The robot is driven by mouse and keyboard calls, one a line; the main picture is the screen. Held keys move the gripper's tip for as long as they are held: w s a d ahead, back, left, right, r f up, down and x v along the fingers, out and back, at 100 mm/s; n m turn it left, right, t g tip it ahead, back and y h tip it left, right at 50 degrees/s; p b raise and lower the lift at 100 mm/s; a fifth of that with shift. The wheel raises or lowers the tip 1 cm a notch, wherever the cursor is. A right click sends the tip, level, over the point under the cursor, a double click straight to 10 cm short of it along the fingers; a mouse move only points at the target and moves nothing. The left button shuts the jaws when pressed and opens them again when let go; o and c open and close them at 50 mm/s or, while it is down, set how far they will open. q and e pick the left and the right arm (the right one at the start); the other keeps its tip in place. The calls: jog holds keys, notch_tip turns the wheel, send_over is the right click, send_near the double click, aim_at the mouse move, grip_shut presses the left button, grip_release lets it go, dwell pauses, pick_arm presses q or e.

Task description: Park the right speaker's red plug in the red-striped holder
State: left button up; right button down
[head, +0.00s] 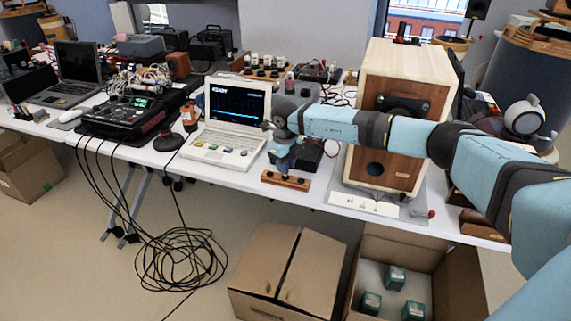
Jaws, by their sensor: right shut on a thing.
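The right speaker (358,130) is a wooden box with a dark cone and a lower port, standing on a grey mat at the table's right; my right arm crosses in front of it. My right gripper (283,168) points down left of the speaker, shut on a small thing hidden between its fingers. A wooden holder block (286,181) sits at the table's front edge directly below the fingertips; I cannot make out a red stripe or whether they touch. A small red thing (432,214) lies by the mat's right corner; I cannot tell if it is a plug. My left gripper is out of view.
A white laptop (228,150) with a lit screen stands left of my right gripper. A black mixer (130,112) and bottles are farther left. A dark box (306,156) is close behind the gripper. Cardboard boxes (268,268) and coiled black cable (180,262) are on the floor.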

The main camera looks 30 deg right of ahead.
jog(key=shift+f+b, duration=0.45)
jog(key=shift+f, duration=0.4)
jog(key=c, duration=1)
grip_release()
jog(key=shift+o, duration=0.2)
jog(key=shift+r, duration=0.15)
jog(key=shift+r+p, duration=2.65)
jog(key=shift+r, duration=1)
